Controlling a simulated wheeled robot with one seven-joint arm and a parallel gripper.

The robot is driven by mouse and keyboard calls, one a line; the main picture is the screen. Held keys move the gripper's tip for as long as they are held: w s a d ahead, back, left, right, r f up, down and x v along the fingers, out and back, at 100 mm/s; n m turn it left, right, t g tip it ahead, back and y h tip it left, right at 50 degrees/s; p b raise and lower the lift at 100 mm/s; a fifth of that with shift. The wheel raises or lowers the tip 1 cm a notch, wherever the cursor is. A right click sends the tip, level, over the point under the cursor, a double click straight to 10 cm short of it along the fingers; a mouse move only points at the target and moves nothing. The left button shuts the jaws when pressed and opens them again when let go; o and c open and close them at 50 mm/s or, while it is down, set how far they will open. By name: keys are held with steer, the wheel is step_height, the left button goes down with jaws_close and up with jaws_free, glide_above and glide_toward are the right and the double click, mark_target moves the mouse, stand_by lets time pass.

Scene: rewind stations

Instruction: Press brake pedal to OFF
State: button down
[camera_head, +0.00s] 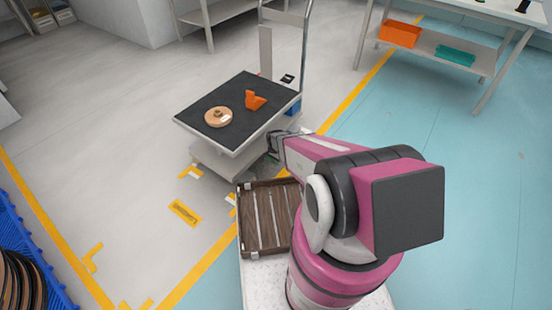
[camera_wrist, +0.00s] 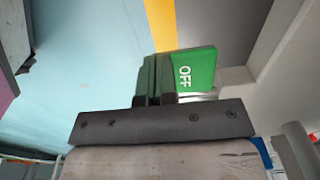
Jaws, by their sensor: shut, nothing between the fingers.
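The green brake pedal (camera_wrist: 192,70) with white OFF lettering shows in the wrist view. The dark fingers of my gripper (camera_wrist: 156,78) are shut and empty, just left of the lettering and overlapping the pedal's left part. I cannot tell whether they touch it. In the head view my gripper (camera_head: 274,146) is low at the right side of a cart (camera_head: 240,91) with a dark top and a tall handle. The pedal cannot be made out in the head view.
A round wooden disc (camera_head: 218,117) and an orange piece (camera_head: 255,100) lie on the cart top. A brown slatted crate (camera_head: 241,222) sits on my base. A blue crate (camera_head: 38,262) with reels is at the left. A bench (camera_head: 484,68) stands back right.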

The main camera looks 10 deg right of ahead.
steer(key=shift+s+a+f, duration=0.15)
steer(key=shift+f, duration=1.15)
step_height(320, 180, up, 15)
steer(key=s+a, duration=0.2)
steer(key=shift+s+a, duration=0.15)
steer(key=shift+s, duration=0.05)
steer(key=s+d+r+n, duration=0.3)
steer(key=s+r+n, duration=0.1)
steer(key=r, duration=0.7)
steer(key=s+d+r+n, duration=0.3)
steer(key=s+r+n, duration=0.2)
steer(key=r, duration=0.7)
steer(key=shift+s+r, duration=0.25)
steer(key=shift+s, duration=0.75)
